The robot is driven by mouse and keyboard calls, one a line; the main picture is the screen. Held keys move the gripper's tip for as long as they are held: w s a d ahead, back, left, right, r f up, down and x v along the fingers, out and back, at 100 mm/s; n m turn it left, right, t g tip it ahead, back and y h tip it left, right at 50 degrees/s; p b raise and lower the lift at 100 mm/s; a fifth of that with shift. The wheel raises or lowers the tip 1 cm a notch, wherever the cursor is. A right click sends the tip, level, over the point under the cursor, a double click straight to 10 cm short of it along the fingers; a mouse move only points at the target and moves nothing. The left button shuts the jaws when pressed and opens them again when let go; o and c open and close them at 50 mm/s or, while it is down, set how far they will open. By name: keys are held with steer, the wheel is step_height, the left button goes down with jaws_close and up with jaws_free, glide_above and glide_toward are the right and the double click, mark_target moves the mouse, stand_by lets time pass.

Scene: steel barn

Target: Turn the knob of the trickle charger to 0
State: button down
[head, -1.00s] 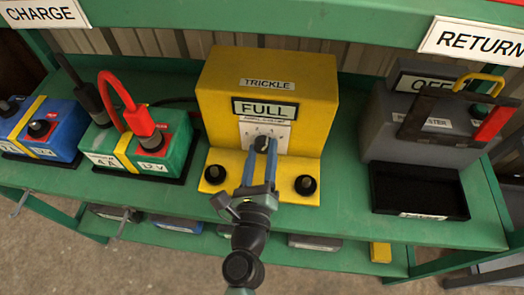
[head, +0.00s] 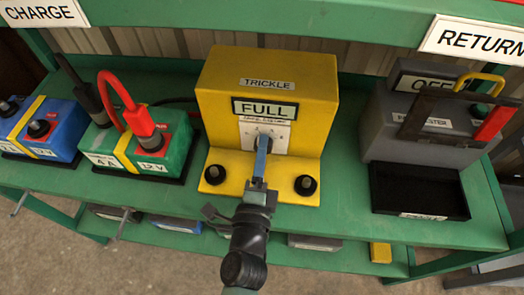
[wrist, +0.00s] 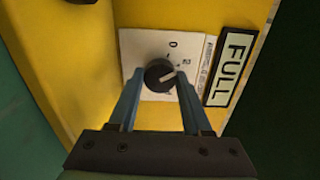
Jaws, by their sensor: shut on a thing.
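The trickle charger (head: 265,80) is a yellow box labelled TRICKLE on the green bench; its display (head: 265,108) reads FULL. Its round dark knob (wrist: 159,75) sits on a white dial plate (wrist: 150,48) in the wrist view. The knob's white pointer line points right and slightly up there, away from the 0 mark (wrist: 173,43) above the knob. My gripper (wrist: 160,88) is shut on the knob, one blue finger on each side. In the head view my gripper (head: 263,142) reaches the charger's front and hides most of the knob.
Two black terminals (head: 215,174) (head: 305,185) flank my gripper on the charger's yellow base. A green battery (head: 130,140) with red and black clamps stands left. A grey tester (head: 410,130) reading OFF and a black tray (head: 420,190) are right.

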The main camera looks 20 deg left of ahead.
steer(key=n, duration=0.5)
steer(key=shift+n, duration=0.4)
stand_by(0.3)
steer(key=shift+c, duration=1.7)
jaws_free()
steer(key=shift+s, duration=0.1)
steer(key=v, duration=1.2)
steer(key=shift+s, duration=0.4)
steer(key=shift+d, duration=0.15)
